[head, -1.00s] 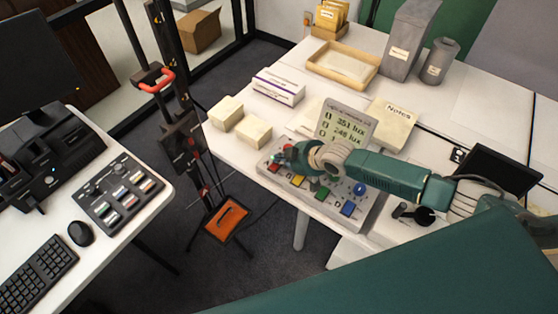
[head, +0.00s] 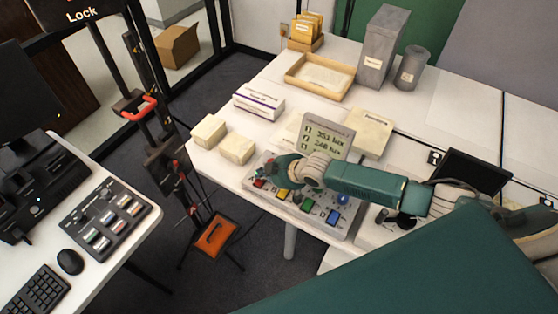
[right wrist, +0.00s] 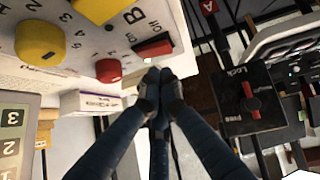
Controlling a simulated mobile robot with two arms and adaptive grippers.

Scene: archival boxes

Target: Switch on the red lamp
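A grey control panel (head: 316,221) on the white table carries a row of colored rocker switches and knobs. The red rocker switch (head: 259,183) is at its left end; it shows large in the right wrist view (right wrist: 153,49), beside letter B and ON/OFF marks. A red knob (right wrist: 108,70) is left of it. My right gripper (head: 275,169) is over the panel's left end. In the right wrist view its fingertips (right wrist: 158,75) are together, empty, close to the red switch's lower edge; I cannot tell whether they touch it. No lit red lamp is discernible. My left gripper is out of view.
A display (head: 327,137) stands behind the panel. Cream blocks (head: 237,149) and a white box (head: 258,102) lie to its left. A black stand with an orange plate (head: 215,235) is left of the table.

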